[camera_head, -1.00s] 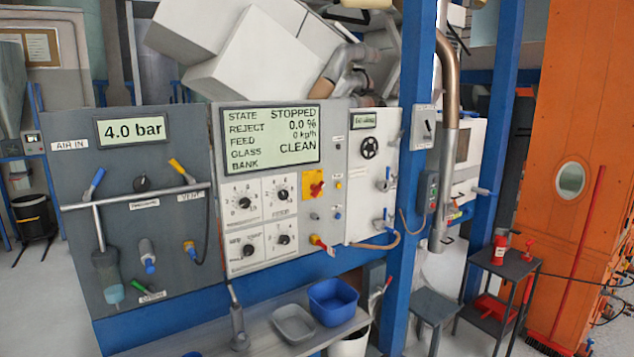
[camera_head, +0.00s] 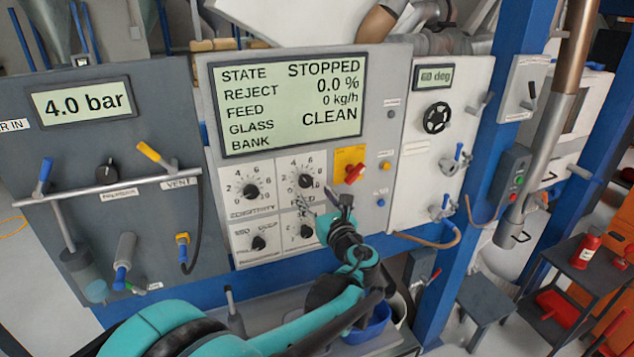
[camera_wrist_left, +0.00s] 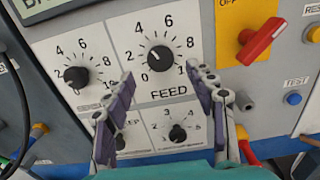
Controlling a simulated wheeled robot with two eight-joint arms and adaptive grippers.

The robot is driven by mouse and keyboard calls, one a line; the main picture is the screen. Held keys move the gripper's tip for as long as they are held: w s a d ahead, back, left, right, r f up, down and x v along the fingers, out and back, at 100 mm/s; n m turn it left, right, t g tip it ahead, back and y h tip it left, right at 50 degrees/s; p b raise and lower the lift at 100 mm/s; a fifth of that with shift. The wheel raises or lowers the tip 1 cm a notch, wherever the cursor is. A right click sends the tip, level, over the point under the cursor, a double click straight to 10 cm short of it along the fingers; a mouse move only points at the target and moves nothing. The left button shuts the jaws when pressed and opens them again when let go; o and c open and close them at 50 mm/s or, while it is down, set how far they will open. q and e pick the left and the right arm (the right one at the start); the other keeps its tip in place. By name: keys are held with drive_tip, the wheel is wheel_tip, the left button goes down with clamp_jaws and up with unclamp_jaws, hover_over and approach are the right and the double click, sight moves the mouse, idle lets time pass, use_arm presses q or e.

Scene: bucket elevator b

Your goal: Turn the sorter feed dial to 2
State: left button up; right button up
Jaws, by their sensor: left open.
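The sorter feed dial is a black round knob (camera_wrist_left: 160,57) on a white scale plate, with the word FEED below it in the left wrist view. It also shows in the camera_head view (camera_head: 306,181) as the upper right dial of the group. I cannot clearly read which number its pointer marks. My left gripper (camera_wrist_left: 160,76) is open, its two fingers spread to either side of the lower part of the dial's plate, with nothing between them. In the camera_head view the left gripper (camera_head: 322,205) is in front of the dial panel, just below the feed dial. My right gripper is not in view.
The sensitivity dial (camera_wrist_left: 76,76) is left of the feed dial; another dial (camera_wrist_left: 177,132) is below it. A red switch (camera_wrist_left: 262,42) on a yellow plate is to the right. The display (camera_head: 290,103) reads STOPPED, feed 0 kg/h. A blue bin (camera_head: 366,327) sits below.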

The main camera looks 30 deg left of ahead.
sight(307, 183)
use_arm(q)
drive_tip(key=x, duration=0.4)
drive_tip(key=shift+w+a+f+b, duration=0.1)
drive_tip(key=shift+w+f+b, duration=0.1)
drive_tip(key=shift+w+b, duration=0.1)
drive_tip(key=shift+w+a+r, duration=0.15)
drive_tip(key=shift+w+a, duration=0.05)
drive_tip(key=shift+a, duration=0.2)
drive_tip(key=c, duration=1.1)
